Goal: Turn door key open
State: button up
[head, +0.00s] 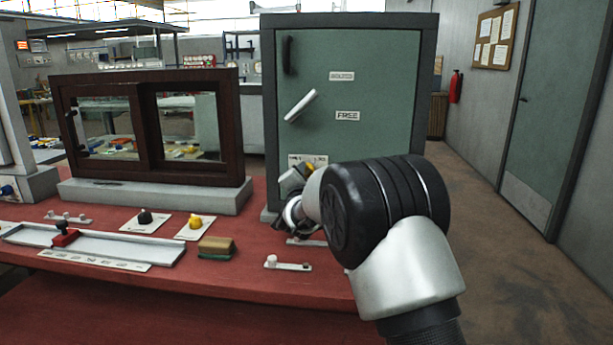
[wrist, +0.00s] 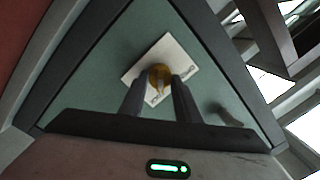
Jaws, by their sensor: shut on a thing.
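The green door (head: 385,150) stands upright in a dark grey frame on the red table. A yellow door key (wrist: 157,71) sits at a white label plate (wrist: 181,51) low on the door. The plate's top edge shows in the head view (head: 318,160), with its text partly hidden. My gripper (wrist: 159,84) is at the key, its two fingers on either side of the key's head and shut on it. In the head view my wrist covers most of the key and fingertips. The key's exact angle is hard to tell.
A white lever (head: 300,105) sits tilted on the door above the key, beside BOLTED and FREE labels. A dark handle (head: 287,56) is at the door's upper left. A brown sliding window (head: 145,180) stands left. Knobs, a slider rail (head: 150,250) and a sponge (head: 216,247) occupy the tabletop.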

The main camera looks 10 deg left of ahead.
jog(key=shift+n, duration=0.4)
jog(key=n+p, duration=0.3)
jog(key=shift+a+r, duration=0.1)
jog(key=shift+r, duration=0.1)
jog(key=n+p, duration=0.3)
jog(key=n, duration=0.2)
jog(key=n+h+p, duration=0.1)
jog(key=n+p, duration=0.2)
jog(key=n, duration=0.2)
jog(key=shift+a+g+p, duration=0.1)
jog(key=shift+g+p, duration=0.2)
jog(key=shift+f+n+p, duration=0.1)
jog(key=shift+n+p, duration=0.9)
jog(key=shift+n, duration=0.7)
jog(key=o, duration=1)
jog(key=shift+o, duration=0.2)
